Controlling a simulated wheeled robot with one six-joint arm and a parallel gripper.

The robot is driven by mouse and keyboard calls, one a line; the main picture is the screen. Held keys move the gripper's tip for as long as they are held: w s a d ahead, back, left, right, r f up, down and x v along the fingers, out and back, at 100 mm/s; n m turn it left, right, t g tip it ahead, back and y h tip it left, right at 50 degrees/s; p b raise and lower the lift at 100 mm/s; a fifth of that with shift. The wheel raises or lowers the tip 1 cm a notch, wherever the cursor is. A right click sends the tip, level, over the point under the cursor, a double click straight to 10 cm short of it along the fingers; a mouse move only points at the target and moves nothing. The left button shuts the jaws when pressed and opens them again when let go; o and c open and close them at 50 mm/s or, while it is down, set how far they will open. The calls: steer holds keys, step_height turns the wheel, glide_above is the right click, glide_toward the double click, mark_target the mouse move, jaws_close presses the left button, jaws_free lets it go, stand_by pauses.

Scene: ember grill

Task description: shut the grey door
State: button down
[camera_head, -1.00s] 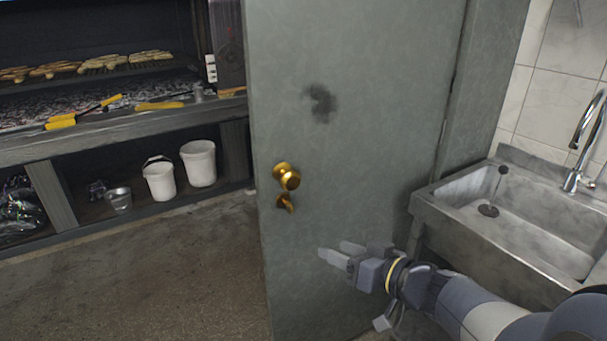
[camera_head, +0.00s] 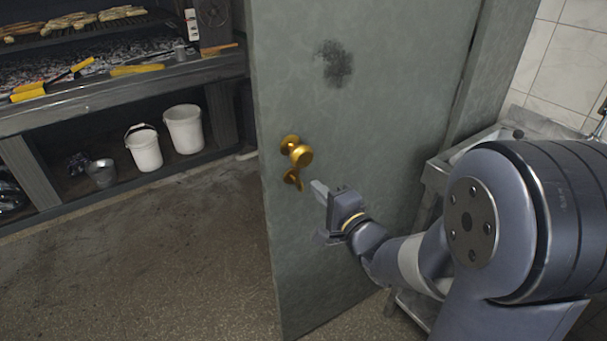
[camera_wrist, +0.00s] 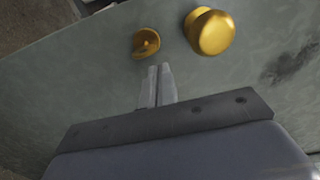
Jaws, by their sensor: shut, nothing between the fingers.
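The grey door (camera_head: 365,120) stands open in the head view, with a dark smudge high on its face. Its brass knob (camera_head: 300,155) and a smaller brass latch piece (camera_head: 293,180) below sit near its left edge. My gripper (camera_head: 319,190) is shut and empty, just right of and below the latch piece. In the wrist view the closed fingers (camera_wrist: 158,84) point at the door face (camera_wrist: 80,85), below the knob (camera_wrist: 211,31) and the latch piece (camera_wrist: 146,43). I cannot tell whether the fingertips touch the door.
A steel sink (camera_head: 440,170) stands right of the door, partly hidden by my arm. A grill counter (camera_head: 110,100) runs along the left, with a white bucket (camera_head: 144,148) and another white bucket (camera_head: 184,128) beneath. The floor (camera_head: 170,250) left of the door is clear.

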mark_target(304, 175)
steer(key=x, duration=0.7)
steer(key=shift+s, duration=0.1)
